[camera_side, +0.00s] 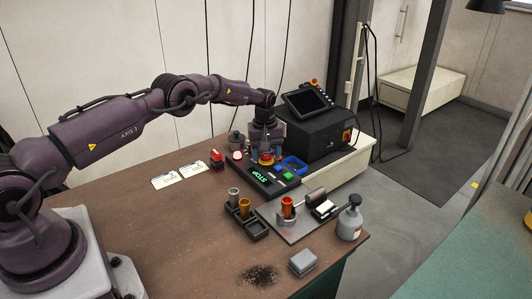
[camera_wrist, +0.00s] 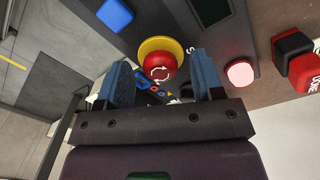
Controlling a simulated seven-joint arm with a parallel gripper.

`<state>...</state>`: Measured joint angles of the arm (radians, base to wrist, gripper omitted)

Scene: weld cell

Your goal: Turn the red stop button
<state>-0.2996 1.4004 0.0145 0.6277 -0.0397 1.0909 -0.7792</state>
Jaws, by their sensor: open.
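The red stop button (camera_wrist: 160,66) has a yellow collar and white turning arrows. It shows in the wrist view, upper middle, between my two blue fingers. In the side view the red stop button (camera_side: 266,159) sits at the back end of a black control box (camera_side: 262,180) marked STOP. My gripper (camera_side: 266,152) points down over it, fingers open, one on each side in the picture. In the wrist view my gripper (camera_wrist: 161,78) is empty. I cannot tell whether the fingertips reach down beside the button or hang just above it.
A pale pink dome (camera_side: 237,155) and a red-and-black block (camera_side: 217,160) stand left of the button.

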